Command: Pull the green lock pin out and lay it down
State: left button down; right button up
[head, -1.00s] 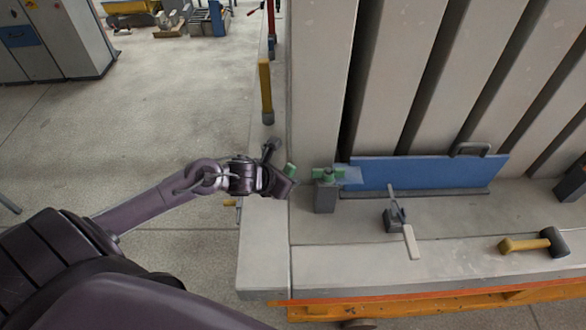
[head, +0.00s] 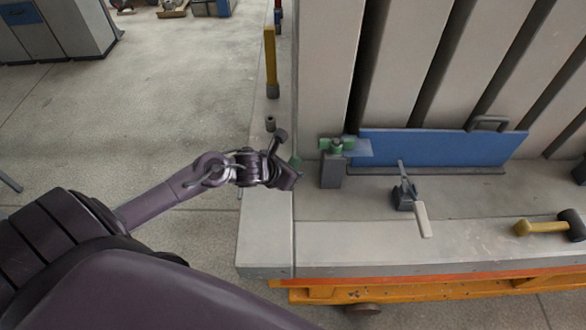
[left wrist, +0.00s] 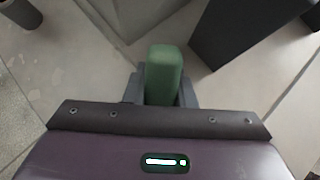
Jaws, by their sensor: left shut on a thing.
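My left gripper (head: 290,178) is shut on a green block-shaped piece, which I take for the lock pin (head: 296,161). In the left wrist view the green piece (left wrist: 164,72) stands up between the two grey fingers. Its lower part is hidden by the gripper. The gripper is over the left part of the concrete ledge, left of a dark grey post (head: 332,170) and apart from it. Another green fitting (head: 337,144) sits on top of that post. Whether the held piece touches the ledge cannot be told. My right gripper is out of view.
A blue panel (head: 430,148) with a handle stands right of the post. A toggle clamp (head: 405,195) and a yellow-handled mallet (head: 545,227) are on the concrete ledge (head: 300,228).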

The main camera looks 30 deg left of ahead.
pick_arm(q)
jog(key=c, duration=1.1)
grip_release()
jog(key=shift+s+r, duration=0.1)
jog(key=v, duration=0.6)
jog(key=shift+a, duration=0.1)
jog(key=shift+v, duration=0.75)
jog(key=shift+s, duration=0.1)
